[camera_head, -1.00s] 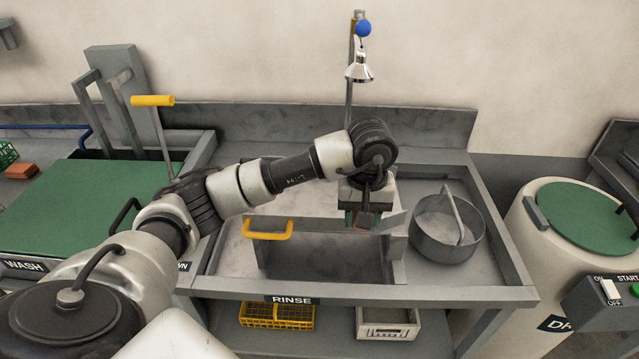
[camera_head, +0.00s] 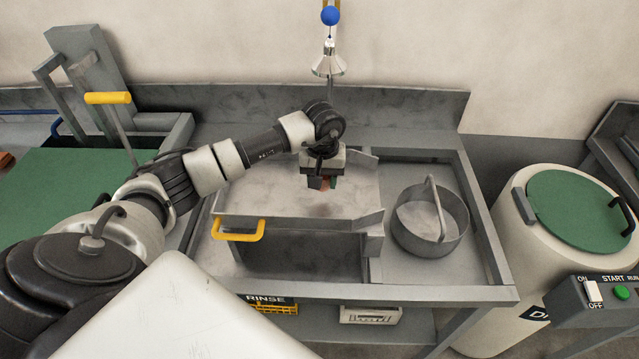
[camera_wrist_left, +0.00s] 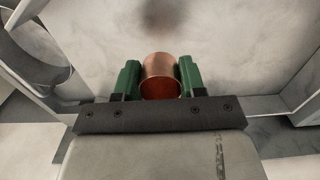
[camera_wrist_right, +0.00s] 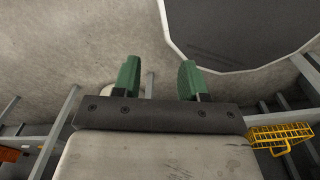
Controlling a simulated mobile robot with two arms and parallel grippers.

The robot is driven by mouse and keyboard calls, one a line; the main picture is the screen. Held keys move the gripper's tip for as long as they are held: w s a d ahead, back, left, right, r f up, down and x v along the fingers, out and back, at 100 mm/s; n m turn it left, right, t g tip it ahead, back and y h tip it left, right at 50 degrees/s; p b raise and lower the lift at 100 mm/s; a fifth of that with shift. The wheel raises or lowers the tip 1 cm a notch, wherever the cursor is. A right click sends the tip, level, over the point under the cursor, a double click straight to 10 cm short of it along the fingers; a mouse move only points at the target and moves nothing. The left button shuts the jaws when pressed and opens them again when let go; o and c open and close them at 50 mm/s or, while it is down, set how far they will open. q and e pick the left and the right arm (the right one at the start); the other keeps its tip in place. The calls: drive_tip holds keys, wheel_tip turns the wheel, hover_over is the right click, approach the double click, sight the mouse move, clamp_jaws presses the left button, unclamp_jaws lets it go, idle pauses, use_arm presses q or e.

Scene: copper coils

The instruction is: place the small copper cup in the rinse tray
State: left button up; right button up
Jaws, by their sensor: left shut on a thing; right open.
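The small copper cup (camera_wrist_left: 160,75) is between the green fingers of my left gripper (camera_wrist_left: 158,80) in the left wrist view. In the head view, my left gripper (camera_head: 323,183) points down over the pale floor of the rinse tray (camera_head: 350,203), and only a little copper shows at its fingers. A dark shadow lies on the pale surface beyond the cup, which appears held above the tray floor. My right gripper (camera_wrist_right: 158,80) is open and empty in the right wrist view, outside the head view.
A round grey pot (camera_head: 431,225) with an arched handle sits to the right. A shower head (camera_head: 328,62) hangs behind. A green-lidded drum (camera_head: 575,210) stands at far right.

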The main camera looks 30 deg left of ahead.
sight(320, 198)
use_arm(q)
drive_tip(key=shift+a+f, duration=0.3)
drive_tip(key=shift+f, duration=0.15)
wheel_tip(320, 198, down, 3)
drive_tip(key=shift+f+p, duration=0.1)
drive_tip(key=shift+p, duration=0.85)
drive_tip(key=shift+f, duration=0.2)
drive_tip(key=o, duration=0.4)
drive_tip(key=shift+f+b, duration=0.1)
drive_tip(key=shift+b, duration=0.2)
drive_tip(key=o, duration=0.5)
use_arm(e)
drive_tip(key=shift+w+a+r, duration=0.15)
drive_tip(key=shift+w+r, duration=0.6)
drive_tip(key=shift+r, duration=0.1)
